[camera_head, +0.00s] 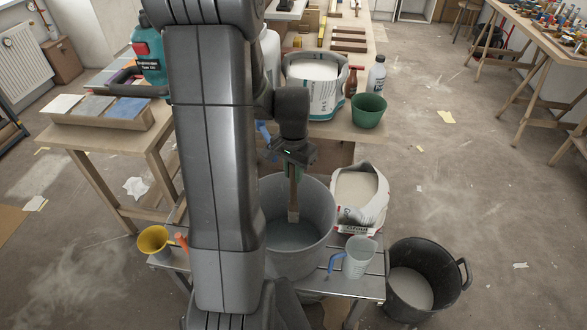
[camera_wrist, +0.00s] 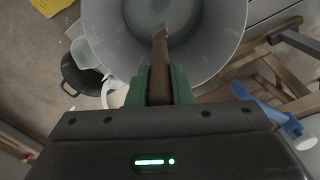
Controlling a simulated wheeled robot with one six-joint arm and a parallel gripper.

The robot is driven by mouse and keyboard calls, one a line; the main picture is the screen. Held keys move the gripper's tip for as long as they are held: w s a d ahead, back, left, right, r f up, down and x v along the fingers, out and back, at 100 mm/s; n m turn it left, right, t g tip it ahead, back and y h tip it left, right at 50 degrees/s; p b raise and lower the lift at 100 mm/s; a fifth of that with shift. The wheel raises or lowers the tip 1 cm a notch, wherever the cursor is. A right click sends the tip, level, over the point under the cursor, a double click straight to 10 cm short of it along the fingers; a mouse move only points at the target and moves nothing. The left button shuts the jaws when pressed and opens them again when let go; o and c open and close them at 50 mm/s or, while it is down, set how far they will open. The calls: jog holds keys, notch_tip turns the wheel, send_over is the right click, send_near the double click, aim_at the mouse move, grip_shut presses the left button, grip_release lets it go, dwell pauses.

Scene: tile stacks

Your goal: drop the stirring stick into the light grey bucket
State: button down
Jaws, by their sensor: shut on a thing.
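The stirring stick (camera_head: 293,206) is a flat brown wooden strip, hanging downward over the light grey bucket (camera_head: 322,215). My gripper (camera_head: 292,172) is shut on the stick's upper part, above the bucket's opening. In the wrist view, the green fingers of my gripper (camera_wrist: 158,84) close on both sides of the stick (camera_wrist: 160,50). The stick's tip shows against the inside of the bucket (camera_wrist: 222,40). I cannot tell whether the tip touches the bucket. My arm hides the bucket's left part in the head view.
The bucket stands on a low bench (camera_head: 367,287) with a clear jug (camera_head: 358,257) and yellow cup (camera_head: 153,240). An open powder bag (camera_head: 360,195) stands close right of the bucket. A black tub (camera_head: 425,280) is on the floor at right. A green pot (camera_head: 369,110) sits behind.

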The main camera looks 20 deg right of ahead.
jog(key=shift+f, duration=0.2)
jog(key=c, duration=1.2)
grip_release()
notch_tip(320, 180, up, 14)
jog(key=shift+f, duration=0.1)
